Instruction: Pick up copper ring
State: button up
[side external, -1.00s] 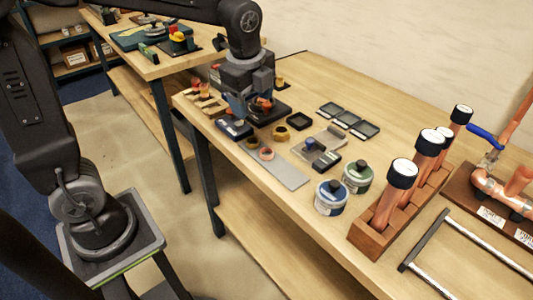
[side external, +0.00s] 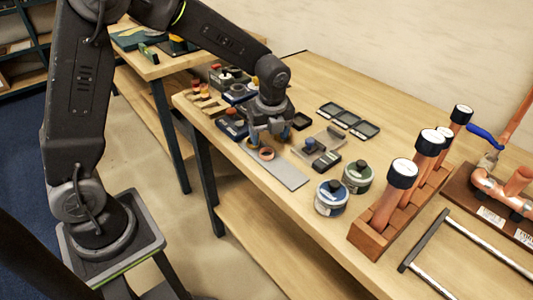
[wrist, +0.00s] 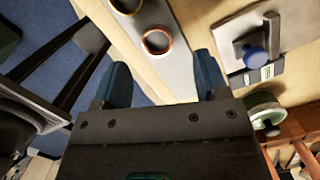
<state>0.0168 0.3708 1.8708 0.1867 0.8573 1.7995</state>
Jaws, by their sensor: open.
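A copper ring (wrist: 157,42) lies flat on a grey strip (wrist: 178,75) in the wrist view. The same copper ring (side external: 266,154) shows in the side view near the strip's far left end, just below my gripper. My gripper (side external: 268,141) is open and empty above the strip, fingers pointing down. In the wrist view the two blue-grey fingers of my gripper (wrist: 162,62) are spread wide, and the ring appears between and beyond their tips, apart from both. A second, yellowish ring (wrist: 127,4) is cut off at the top of the wrist view.
A grey plate with a clamp-like piece (side external: 320,144) lies right of the strip. Two round tins, one blue (side external: 331,198) and one green (side external: 358,176), stand nearer the front. A wooden rack (side external: 390,226) holds copper pipes. Dark trays (side external: 348,119) lie behind. The strip's front end is clear.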

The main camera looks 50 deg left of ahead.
aim_at(266, 156)
jog(key=f, duration=0.5)
jog(key=shift+s+a+f, duration=0.1)
jog(key=shift+s+a, duration=0.05)
jog(key=shift+a, duration=0.05)
jog(key=c, duration=1)
